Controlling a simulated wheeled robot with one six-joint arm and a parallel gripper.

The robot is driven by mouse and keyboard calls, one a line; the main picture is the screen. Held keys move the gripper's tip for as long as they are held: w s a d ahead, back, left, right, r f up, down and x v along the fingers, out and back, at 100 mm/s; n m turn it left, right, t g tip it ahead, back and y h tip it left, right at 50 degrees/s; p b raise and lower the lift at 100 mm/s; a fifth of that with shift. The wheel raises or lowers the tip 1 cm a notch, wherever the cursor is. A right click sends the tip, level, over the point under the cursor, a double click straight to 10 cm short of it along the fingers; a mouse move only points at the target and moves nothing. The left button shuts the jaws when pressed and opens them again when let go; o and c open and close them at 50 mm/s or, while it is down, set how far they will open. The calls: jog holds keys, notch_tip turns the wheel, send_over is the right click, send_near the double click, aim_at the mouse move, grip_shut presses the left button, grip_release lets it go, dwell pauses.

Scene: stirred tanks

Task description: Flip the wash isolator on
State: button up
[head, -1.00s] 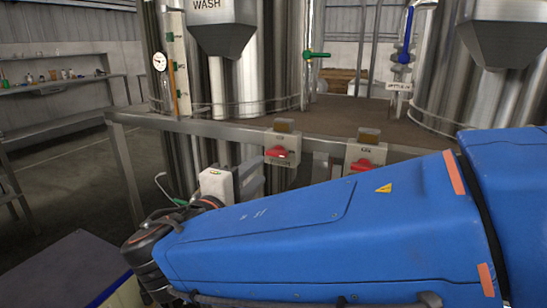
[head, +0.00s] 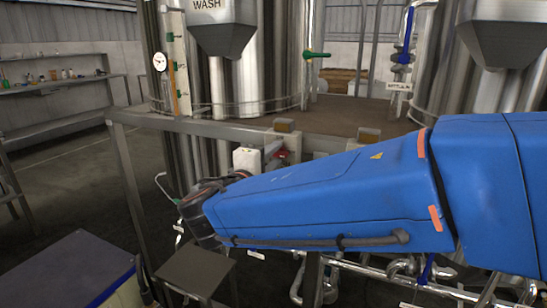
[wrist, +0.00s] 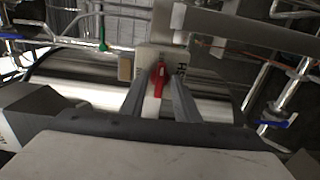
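The red handle (wrist: 158,76) stands lengthwise between the two fingers of my gripper (wrist: 157,88). The fingers are open, one on each side of the handle, with gaps visible. How far the fingertips reach along the handle is hard to tell.
A second isolator's upper tab (head: 368,133) shows to the right; my arm hides most of that unit. The grey rail (head: 190,125) runs across in front of the steel tanks. A green-handled valve (head: 316,55) is behind. Pipes lie low at the right.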

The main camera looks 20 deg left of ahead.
jog(key=shift+c, duration=0.2)
grip_shut()
jog(key=shift+n, duration=0.3)
jog(key=n, duration=0.6)
jog(key=shift+n, duration=0.3)
jog(key=n, duration=1)
jog(key=shift+f, duration=0.1)
jog(key=shift+n, duration=0.5)
